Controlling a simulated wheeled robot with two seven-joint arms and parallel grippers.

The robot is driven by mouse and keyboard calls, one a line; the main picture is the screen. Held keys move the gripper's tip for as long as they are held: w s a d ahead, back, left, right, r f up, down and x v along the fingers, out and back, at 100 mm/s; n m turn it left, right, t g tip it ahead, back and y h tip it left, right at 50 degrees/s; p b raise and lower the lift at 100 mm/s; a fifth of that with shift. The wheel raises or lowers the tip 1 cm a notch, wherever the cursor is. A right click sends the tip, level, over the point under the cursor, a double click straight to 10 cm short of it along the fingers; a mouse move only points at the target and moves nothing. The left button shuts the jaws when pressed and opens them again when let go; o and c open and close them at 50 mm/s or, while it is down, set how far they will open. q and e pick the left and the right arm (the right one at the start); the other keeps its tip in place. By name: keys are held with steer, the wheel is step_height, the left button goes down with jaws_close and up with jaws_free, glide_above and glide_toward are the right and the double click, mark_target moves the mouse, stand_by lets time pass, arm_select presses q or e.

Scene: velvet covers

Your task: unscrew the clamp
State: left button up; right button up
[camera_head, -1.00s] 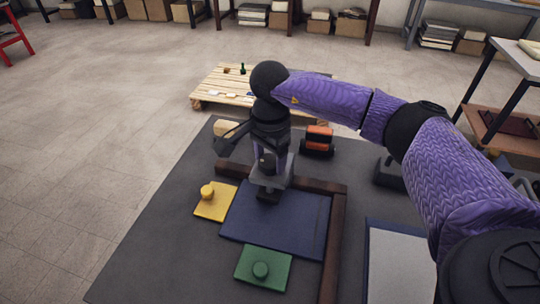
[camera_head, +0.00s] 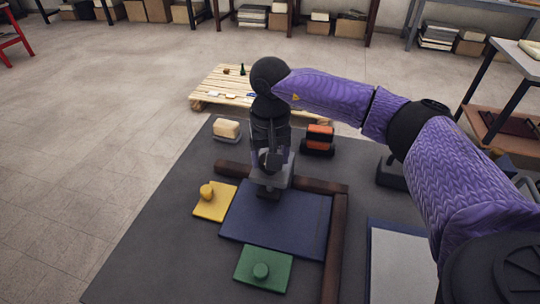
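My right arm comes in from the right and reaches down to the board in the middle. My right gripper (camera_head: 270,187) points down at the upper part of the blue board (camera_head: 280,222), beside the brown wooden frame (camera_head: 335,238). I cannot make out a clamp; my wrist and gripper cover that spot. The fingers are too small and dark to tell whether they are open or shut. My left gripper is not in view.
A yellow plate with a knob (camera_head: 213,205) lies left of the blue board, and a green plate with a knob (camera_head: 263,268) lies in front. A cream block (camera_head: 227,129) and an orange-black object (camera_head: 319,139) stand behind. A low wooden pallet (camera_head: 225,92) is beyond the dark mat.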

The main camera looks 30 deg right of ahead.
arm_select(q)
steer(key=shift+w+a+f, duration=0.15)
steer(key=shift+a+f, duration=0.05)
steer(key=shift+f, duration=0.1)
arm_select(e)
steer(key=shift+r+n, duration=0.1)
steer(key=shift+n, duration=1.7)
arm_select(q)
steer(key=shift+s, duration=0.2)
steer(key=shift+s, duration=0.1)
arm_select(e)
steer(key=o, duration=1.2)
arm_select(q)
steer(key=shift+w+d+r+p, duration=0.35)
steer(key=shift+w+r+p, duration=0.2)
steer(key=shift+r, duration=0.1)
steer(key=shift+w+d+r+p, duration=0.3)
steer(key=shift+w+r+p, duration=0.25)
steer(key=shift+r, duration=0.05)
arm_select(e)
step_height(320, 180, up, 10)
steer(key=shift+f, duration=0.1)
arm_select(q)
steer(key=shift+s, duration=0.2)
